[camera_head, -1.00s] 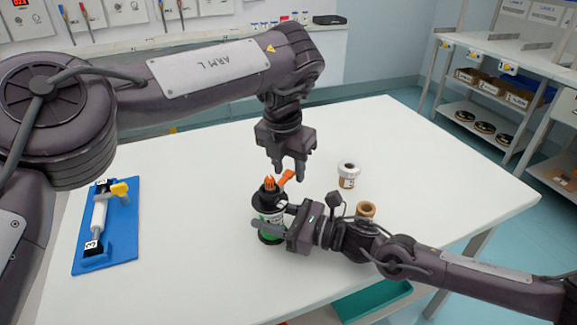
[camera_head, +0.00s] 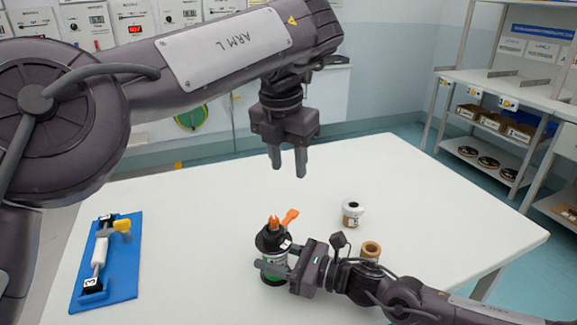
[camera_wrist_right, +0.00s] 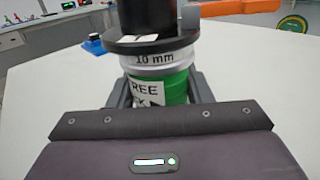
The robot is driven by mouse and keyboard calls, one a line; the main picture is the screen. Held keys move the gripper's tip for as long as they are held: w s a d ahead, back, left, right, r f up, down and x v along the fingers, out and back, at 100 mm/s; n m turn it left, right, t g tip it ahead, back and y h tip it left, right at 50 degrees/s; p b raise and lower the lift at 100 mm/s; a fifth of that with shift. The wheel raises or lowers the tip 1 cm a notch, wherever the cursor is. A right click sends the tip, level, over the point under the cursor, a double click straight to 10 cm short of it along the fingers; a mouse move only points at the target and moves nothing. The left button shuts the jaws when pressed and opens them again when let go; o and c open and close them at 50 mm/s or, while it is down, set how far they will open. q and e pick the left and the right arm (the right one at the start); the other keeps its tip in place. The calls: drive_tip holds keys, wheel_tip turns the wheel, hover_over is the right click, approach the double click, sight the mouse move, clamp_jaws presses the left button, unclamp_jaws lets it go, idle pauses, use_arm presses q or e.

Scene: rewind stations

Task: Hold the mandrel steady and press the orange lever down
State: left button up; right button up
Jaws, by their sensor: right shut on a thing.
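The mandrel (camera_head: 272,240) stands upright on the white table, with a black flange and a green and silver body. Its orange lever (camera_head: 290,217) sticks out at the top, slanting up and to the right. An orange pronged tip shows beside the lever. My right gripper (camera_head: 285,266) is shut around the mandrel's body. In the right wrist view the fingers flank the green band (camera_wrist_right: 172,85), under a "10 mm" mark. My left gripper (camera_head: 287,163) is open and empty, pointing down above the lever with a clear gap.
A blue base (camera_head: 125,270) with a white roller and yellow handle lies at the left of the table. A white-topped roll (camera_head: 352,213) and a brown ring (camera_head: 371,250) stand right of the mandrel, the ring close to my right arm. The table's far middle is clear.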

sight(293, 211)
use_arm(q)
drive_tip(key=c, duration=0.5)
drive_tip(key=n, duration=0.2)
drive_tip(key=shift+a+f+n, duration=0.1)
drive_tip(key=shift+a+n, duration=0.05)
drive_tip(key=shift+n, duration=0.15)
clamp_jaws()
drive_tip(key=f+n, duration=0.3)
drive_tip(key=n, duration=0.8)
drive_tip(key=f+n+t, duration=0.1)
drive_tip(key=f+n, duration=0.2)
drive_tip(key=n, duration=0.8)
drive_tip(key=w+f+n+h, duration=0.1)
drive_tip(key=f+n, duration=0.3)
drive_tip(key=n, duration=0.7)
drive_tip(key=shift+d+t, duration=0.3)
drive_tip(key=shift+d, duration=0.05)
